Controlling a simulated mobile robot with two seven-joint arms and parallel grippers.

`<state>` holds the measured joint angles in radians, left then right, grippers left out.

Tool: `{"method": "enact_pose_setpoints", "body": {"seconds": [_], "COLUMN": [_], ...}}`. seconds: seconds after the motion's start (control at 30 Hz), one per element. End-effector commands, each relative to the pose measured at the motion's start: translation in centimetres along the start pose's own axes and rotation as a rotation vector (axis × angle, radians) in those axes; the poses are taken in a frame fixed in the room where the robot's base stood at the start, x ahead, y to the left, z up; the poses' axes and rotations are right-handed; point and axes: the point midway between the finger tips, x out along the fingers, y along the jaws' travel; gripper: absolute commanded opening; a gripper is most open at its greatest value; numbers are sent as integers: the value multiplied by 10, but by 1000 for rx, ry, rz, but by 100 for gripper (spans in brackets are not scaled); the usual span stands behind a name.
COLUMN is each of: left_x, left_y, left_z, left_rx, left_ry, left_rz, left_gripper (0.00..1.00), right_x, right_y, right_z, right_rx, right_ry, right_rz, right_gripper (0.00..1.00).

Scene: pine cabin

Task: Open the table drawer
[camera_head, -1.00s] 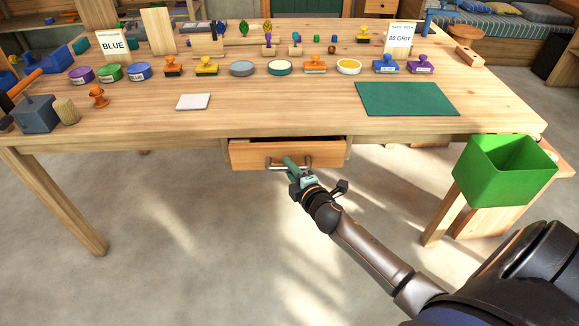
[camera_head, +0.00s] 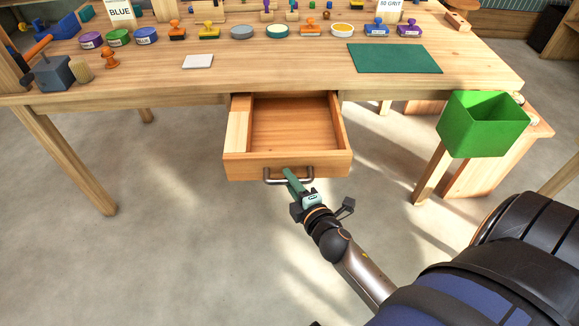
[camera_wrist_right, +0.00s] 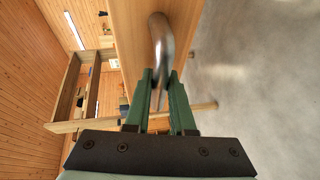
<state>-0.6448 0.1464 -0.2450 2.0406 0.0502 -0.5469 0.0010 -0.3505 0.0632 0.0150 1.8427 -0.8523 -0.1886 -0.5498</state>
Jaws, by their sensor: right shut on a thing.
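The table drawer (camera_head: 287,166) is pulled well out from under the front edge of the wooden table (camera_head: 180,92). Its inside is visible and looks empty. A curved metal handle (camera_head: 272,181) is fixed on its front face. My right gripper (camera_head: 290,175) is shut on the handle, in front of the drawer. In the right wrist view, the green fingers (camera_wrist_right: 160,92) close around the grey metal handle (camera_wrist_right: 162,45) beside the wooden drawer front (camera_wrist_right: 130,40). My left gripper does not show.
Stamps, ink tins, a white pad (camera_head: 198,61) and a green mat (camera_head: 394,58) lie on the tabletop. A green bin (camera_head: 484,125) hangs at the table's right end. The floor (camera_head: 190,240) in front of the drawer is clear apart from my arm.

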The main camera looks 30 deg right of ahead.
Motion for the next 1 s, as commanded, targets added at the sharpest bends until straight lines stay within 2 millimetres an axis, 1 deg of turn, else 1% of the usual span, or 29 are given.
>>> {"method": "enact_pose_setpoints", "body": {"seconds": [0.03, 0.2, 0.33, 0.63, 0.67, 0.9, 0.93, 1.0], "left_x": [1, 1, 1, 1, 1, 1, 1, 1], "left_y": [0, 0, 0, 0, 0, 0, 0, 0], "left_z": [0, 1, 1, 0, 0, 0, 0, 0], "left_rx": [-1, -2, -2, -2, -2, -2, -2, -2], "left_ry": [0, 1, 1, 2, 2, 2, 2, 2], "left_rz": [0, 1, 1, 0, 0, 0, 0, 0], "left_gripper": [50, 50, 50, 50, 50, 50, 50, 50], "right_x": [-7, -18, -22, -22, -22, -21, -21, -21], "right_y": [-4, -6, -7, -7, -7, -6, -6, -6], "right_z": [-3, -8, -9, -10, -10, -9, -9, -9], "right_rx": [4, 2, 1, 0, 0, 0, 0, 0], "right_ry": [2, 2, 2, 3, 3, 2, 2, 1], "right_rz": [-6, -4, -4, -4, -4, -2, -2, -1], "right_gripper": [0, 0, 0, 0, 23, 50, 52, 52]}}
